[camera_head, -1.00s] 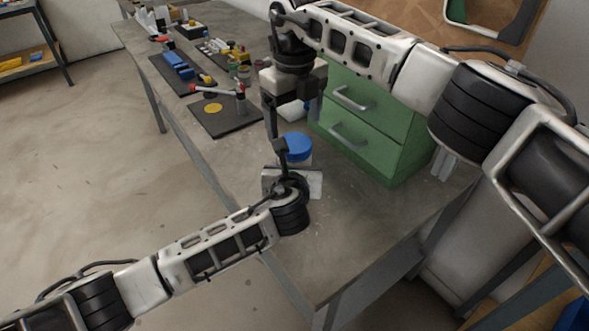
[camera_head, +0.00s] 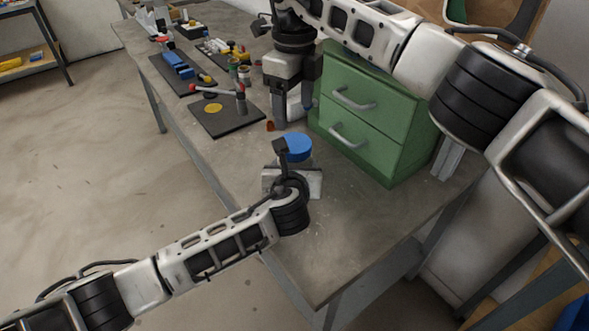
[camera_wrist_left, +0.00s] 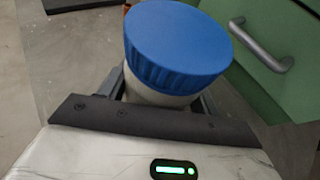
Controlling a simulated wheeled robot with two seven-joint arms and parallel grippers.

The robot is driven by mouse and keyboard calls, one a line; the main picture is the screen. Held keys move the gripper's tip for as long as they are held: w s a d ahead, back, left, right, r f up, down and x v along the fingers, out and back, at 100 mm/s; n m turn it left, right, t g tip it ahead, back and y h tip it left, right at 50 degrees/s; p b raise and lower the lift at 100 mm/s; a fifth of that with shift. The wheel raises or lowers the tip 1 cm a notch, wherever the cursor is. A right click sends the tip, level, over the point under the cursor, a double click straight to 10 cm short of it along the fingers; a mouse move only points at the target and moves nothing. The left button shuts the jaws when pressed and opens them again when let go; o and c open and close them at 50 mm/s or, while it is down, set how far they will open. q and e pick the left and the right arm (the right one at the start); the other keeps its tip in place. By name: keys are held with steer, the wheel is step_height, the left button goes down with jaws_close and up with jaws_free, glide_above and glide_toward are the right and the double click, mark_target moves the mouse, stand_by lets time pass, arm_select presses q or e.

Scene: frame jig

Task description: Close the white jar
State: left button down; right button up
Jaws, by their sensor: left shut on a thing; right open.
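The white jar (camera_wrist_left: 155,96) has a ribbed blue lid (camera_wrist_left: 178,45) on its top, seen close in the left wrist view. The lid also shows in the head view (camera_head: 297,147). Whether it is fully seated I cannot tell. My left gripper (camera_wrist_left: 162,95) is shut on the jar body, with a dark finger on each side of it. The gripper hides most of the jar in the head view. My right gripper (camera_head: 292,112) is open and empty, pointing down behind the jar and above the lid, clear of it.
A green drawer cabinet (camera_head: 372,113) with grey handles stands close on the right. A dark mat (camera_head: 227,118) with a yellow disc and a red-and-grey tool lies to the left. A small orange-brown item (camera_head: 270,126) sits near my right gripper. The front of the workbench (camera_head: 345,235) is clear.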

mark_target(294, 143)
step_height(294, 143, down, 8)
steer(key=shift+r, duration=0.1)
stand_by(0.4)
steer(key=c, duration=0.8)
steer(key=o, duration=1.2)
steer(key=shift+c, duration=0.2)
